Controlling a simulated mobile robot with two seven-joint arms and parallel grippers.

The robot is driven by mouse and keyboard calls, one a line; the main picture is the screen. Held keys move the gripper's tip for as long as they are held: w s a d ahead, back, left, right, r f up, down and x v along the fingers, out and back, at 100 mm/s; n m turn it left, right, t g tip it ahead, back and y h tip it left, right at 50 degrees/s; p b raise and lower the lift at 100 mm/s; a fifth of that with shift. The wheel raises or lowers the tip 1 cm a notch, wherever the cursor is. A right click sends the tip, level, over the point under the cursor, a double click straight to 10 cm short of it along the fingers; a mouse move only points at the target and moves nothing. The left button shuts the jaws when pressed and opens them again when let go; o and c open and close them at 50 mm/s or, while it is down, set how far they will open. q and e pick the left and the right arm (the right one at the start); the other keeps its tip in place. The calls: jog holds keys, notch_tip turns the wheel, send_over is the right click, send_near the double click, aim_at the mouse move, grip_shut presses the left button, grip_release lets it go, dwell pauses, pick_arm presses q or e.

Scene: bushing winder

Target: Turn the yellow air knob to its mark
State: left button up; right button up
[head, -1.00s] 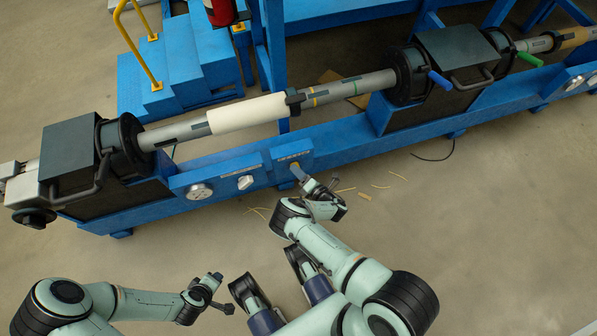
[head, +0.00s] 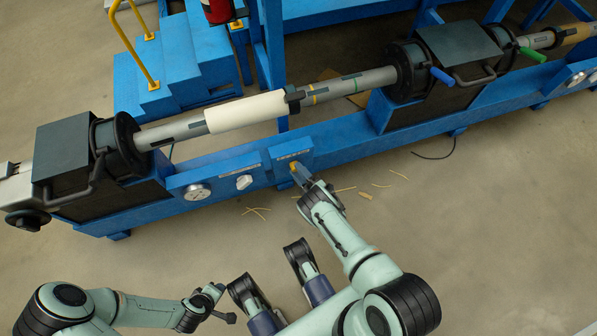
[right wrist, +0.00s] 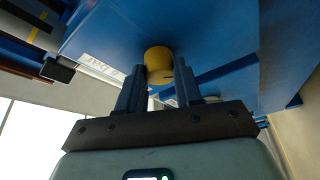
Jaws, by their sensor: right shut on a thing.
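The yellow air knob (right wrist: 158,60) is a round cap on the blue panel in the right wrist view. It shows as a small yellow spot in the head view (head: 293,165). My right gripper (right wrist: 159,74) is shut on the knob, with one finger on each side of it. In the head view my right gripper (head: 298,174) reaches the front panel from below. A small dark line shows low on the knob, partly hidden by a finger; I cannot tell how it lines up with the mark. My left gripper (head: 222,303) is low at the left, away from the machine; its jaws are unclear.
A white printed label (right wrist: 98,66) is beside the knob. A round gauge (head: 196,192) and a white knob (head: 243,182) are on the rail to the left. The long shaft with a white sleeve (head: 245,112) lies behind. The floor in front has scattered yellow strips (head: 365,196).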

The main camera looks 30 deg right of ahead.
pick_arm(q)
jog(key=shift+s+f, duration=0.3)
pick_arm(e)
jog(key=shift+a+m, duration=0.1)
jog(key=shift+m, duration=0.6)
pick_arm(q)
jog(key=shift+s, duration=0.1)
pick_arm(e)
jog(key=o, duration=1)
pick_arm(q)
jog(key=shift+a, duration=0.1)
pick_arm(e)
jog(key=shift+o, duration=0.2)
jog(key=shift+s, duration=0.1)
pick_arm(q)
jog(key=s+d+r+h+p, duration=0.1)
jog(key=s+d+r+p, duration=0.1)
jog(key=r+p, duration=0.3)
notch_tip(320, 180, up, 3)
jog(key=shift+s+d+f+m+g, duration=0.2)
jog(key=shift+d+m+g, duration=0.1)
jog(key=shift+d, duration=0.55)
pick_arm(e)
jog(key=v, duration=1.3)
jog(key=shift+a+f, duration=0.15)
jog(key=shift+f, duration=0.2)
